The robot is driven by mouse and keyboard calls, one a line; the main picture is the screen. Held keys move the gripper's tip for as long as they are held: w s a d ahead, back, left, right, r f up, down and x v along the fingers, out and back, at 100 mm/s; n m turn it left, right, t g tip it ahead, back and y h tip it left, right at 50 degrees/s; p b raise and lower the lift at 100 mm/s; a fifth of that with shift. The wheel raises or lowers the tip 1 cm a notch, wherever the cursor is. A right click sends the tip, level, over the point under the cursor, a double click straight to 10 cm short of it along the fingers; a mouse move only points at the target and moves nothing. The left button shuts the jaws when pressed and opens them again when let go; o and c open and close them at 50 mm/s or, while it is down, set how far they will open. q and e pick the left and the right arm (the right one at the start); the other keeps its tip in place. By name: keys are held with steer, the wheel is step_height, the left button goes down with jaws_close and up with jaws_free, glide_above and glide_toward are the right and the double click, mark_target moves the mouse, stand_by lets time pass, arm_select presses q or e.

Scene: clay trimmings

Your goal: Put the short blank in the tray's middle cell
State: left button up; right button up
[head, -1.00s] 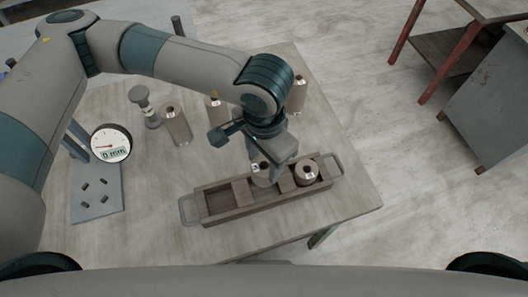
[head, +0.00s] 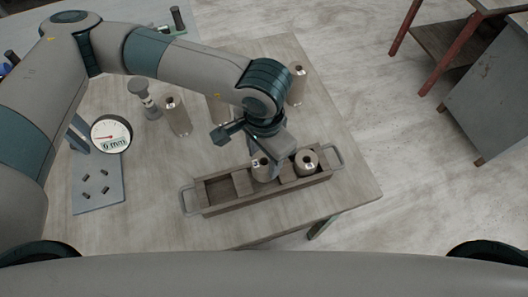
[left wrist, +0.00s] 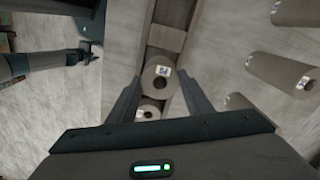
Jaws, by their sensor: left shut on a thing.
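The wooden tray (head: 212,209) with metal end handles lies near the table's front edge. My left gripper (head: 262,157) is over its middle cell, shut on a grey cylindrical blank (head: 263,171) with a hole and a small label on its top. This blank is upright in or just above the middle cell; I cannot tell whether it touches the floor. In the left wrist view the held blank (left wrist: 157,83) is between the two fingers. Another blank (head: 307,161) stands in the right cell. The left cell (head: 216,188) is empty.
Taller blanks stand behind the tray, one at the left (head: 178,117) and one at the right (head: 297,87), with another partly hidden by my arm. A dial gauge (head: 111,134) on a grey plate (head: 97,200) stands at the left.

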arm_select(q)
steer(key=shift+f, duration=1.1)
step_height(320, 180, down, 2)
steer(key=b, duration=0.3)
steer(key=shift+b, duration=0.35)
steer(key=shift+f, duration=0.1)
steer(key=shift+f+b, duration=0.65)
steer(key=shift+b, duration=0.6)
arm_select(e)
steer(key=w+f, duration=0.3)
steer(key=f, duration=0.2)
steer(key=shift+a+f+t, duration=0.3)
steer(key=shift+a+t, duration=0.1)
steer(key=shift+a, duration=0.05)
steer(key=shift+w, duration=0.2)
steer(key=shift+a, duration=0.1)
